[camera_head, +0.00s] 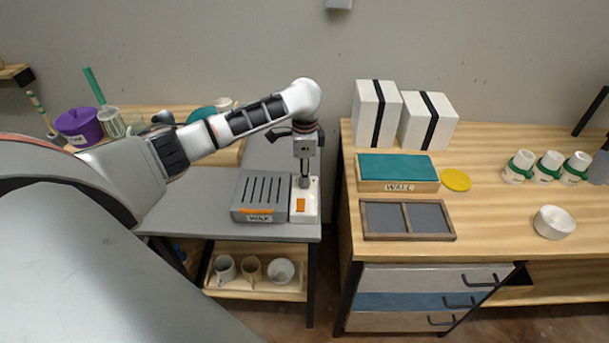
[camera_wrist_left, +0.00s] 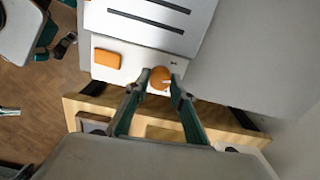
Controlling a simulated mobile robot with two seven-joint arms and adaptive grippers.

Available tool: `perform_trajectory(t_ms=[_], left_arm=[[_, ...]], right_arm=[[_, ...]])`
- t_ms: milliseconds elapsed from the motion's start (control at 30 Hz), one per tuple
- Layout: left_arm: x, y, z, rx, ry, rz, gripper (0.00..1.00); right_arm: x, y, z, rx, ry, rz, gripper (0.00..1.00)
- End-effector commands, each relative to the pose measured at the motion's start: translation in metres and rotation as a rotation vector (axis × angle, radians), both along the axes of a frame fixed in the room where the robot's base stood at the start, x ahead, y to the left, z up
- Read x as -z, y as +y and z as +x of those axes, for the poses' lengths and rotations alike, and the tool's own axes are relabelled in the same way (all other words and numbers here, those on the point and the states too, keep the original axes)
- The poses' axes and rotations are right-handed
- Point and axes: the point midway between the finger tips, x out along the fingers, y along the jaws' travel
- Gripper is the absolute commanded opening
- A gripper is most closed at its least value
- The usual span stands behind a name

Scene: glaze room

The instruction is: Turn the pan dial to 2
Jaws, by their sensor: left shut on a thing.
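The wax pan (camera_head: 258,194) is a grey slotted box with an orange-edged WAX label on the grey bench. A white control panel (camera_head: 312,208) is on its right side and carries an orange rectangular switch (camera_head: 300,205). The round orange dial (camera_wrist_left: 159,76) shows on the panel in the wrist view, with a small pale mark on it. My left gripper (camera_wrist_left: 160,84) points down and is shut on the dial, one finger on each side. In the head view the gripper (camera_head: 304,182) hides the dial. The dial's numbers are too small to read. My right gripper is out of view.
A gap separates the benches. A purple pot (camera_head: 79,126) stands at back left. Cups sit on a low shelf (camera_head: 255,254).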

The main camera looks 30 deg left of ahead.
Motion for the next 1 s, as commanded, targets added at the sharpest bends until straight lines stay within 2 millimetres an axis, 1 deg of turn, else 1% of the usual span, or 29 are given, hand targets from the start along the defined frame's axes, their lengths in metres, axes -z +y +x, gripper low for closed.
perform_trajectory(t_ms=[200, 400, 633, 1000], left_arm=[[-0.0002, 0.0, 0.0002, 0.158, 0.0, -0.001, 0.02], [-0.0002, 0.0001, 0.0001, 0.259, 0.0, -0.001, 0.02], [-0.0005, -0.0001, 0.0003, 0.315, -0.001, -0.002, 0.02], [-0.0005, -0.0005, 0.0003, 0.327, -0.001, -0.002, 0.02]], right_arm=[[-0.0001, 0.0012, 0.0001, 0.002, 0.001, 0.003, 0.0], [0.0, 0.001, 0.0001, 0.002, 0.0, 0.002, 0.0], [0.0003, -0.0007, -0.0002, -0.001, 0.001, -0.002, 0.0], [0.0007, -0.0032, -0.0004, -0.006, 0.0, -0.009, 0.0]])
